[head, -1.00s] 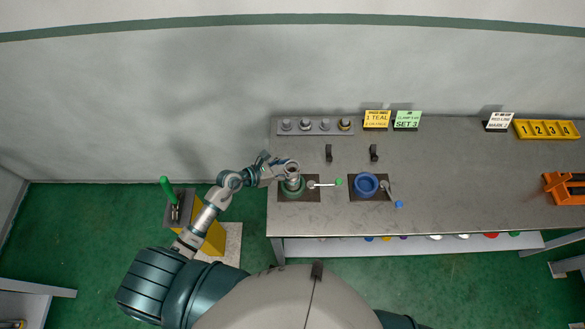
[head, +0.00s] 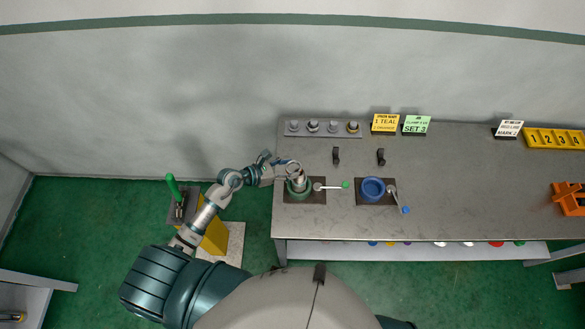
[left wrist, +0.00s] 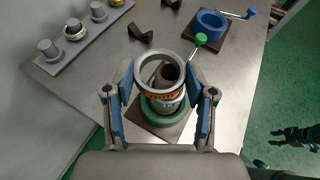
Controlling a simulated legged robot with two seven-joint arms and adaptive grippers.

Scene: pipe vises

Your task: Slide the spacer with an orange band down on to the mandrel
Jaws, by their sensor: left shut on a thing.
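My left gripper (left wrist: 161,95) is shut on the spacer with an orange band (left wrist: 160,56), a pale ring with blue finger pads on both sides. The orange shows on its near side. The brownish hollow mandrel (left wrist: 168,72) shows inside the ring; how far the ring is over it cannot be told. Below is a part with a teal band (left wrist: 168,108), then the green vise (left wrist: 150,118). In the head view my left gripper (head: 289,169) is at the top of the stack above the green vise (head: 296,193). What looks like my right gripper (left wrist: 294,136) is dark and small in the left wrist view.
A blue vise (head: 373,188) stands to the right on the bench, with a blue-ended handle. The green vise's handle (head: 331,186) points right. A grey rack (head: 302,129) with several capped parts is at the back, beside a yellow card (head: 385,123).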

